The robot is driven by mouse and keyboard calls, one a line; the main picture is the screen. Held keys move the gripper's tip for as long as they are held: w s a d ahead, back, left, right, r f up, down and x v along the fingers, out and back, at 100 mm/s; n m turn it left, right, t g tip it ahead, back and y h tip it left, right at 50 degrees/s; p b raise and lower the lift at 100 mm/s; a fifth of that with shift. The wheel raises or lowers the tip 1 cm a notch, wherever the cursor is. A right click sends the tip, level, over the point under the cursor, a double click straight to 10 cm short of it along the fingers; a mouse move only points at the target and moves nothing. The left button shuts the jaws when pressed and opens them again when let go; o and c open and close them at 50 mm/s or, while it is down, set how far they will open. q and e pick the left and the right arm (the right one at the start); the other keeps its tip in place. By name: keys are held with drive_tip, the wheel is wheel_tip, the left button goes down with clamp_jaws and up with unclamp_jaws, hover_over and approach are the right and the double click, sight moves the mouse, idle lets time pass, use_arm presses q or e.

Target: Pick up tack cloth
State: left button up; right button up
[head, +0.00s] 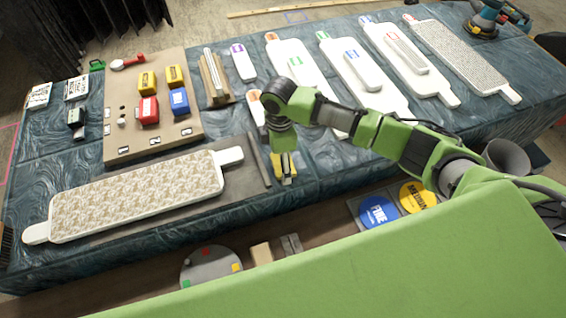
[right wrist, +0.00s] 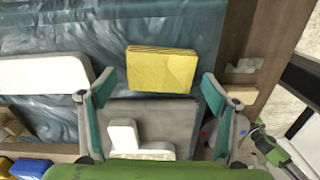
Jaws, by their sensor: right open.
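The tack cloth, a flat folded yellow stack (right wrist: 161,70), lies on the dark blue sheeting near the table edge in the right wrist view. In the head view its yellow (head: 291,160) shows partly behind my right gripper (head: 285,176). In the right wrist view the same gripper (right wrist: 158,80) is open, its two fingers apart on either side of the cloth's near end. Nothing is between the fingers that I can see gripped. The height of the fingertips above the cloth is hard to tell. My left gripper is not in view.
A grey board (right wrist: 175,120) with a white handle end lies beside the cloth. A patterned white panel (head: 140,195) is at left. Several white boards (head: 360,75) and a tan tray (head: 125,95) stand behind. Blue and yellow discs (head: 378,211) lie below the table edge.

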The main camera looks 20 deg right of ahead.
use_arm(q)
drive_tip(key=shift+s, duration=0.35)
use_arm(e)
drive_tip(key=c, duration=1)
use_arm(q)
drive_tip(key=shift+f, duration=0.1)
use_arm(e)
drive_tip(key=shift+r, duration=0.1)
drive_tip(key=shift+r, duration=0.2)
wheel_tip(320, 180, up, 2)
drive_tip(key=shift+w+r+b, duration=0.1)
drive_tip(key=shift+b, duration=0.5)
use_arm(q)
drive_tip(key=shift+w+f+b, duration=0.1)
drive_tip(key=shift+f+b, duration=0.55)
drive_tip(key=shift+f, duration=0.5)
use_arm(e)
drive_tip(key=shift+s+a+r, duration=2.4)
drive_tip(key=shift+s+r, duration=0.2)
drive_tip(key=shift+s, duration=0.05)
drive_tip(key=shift+s+a+r, duration=2.35)
drive_tip(key=shift+s+r, duration=0.2)
drive_tip(key=shift+s, duration=0.05)
drive_tip(key=shift+c, duration=0.5)
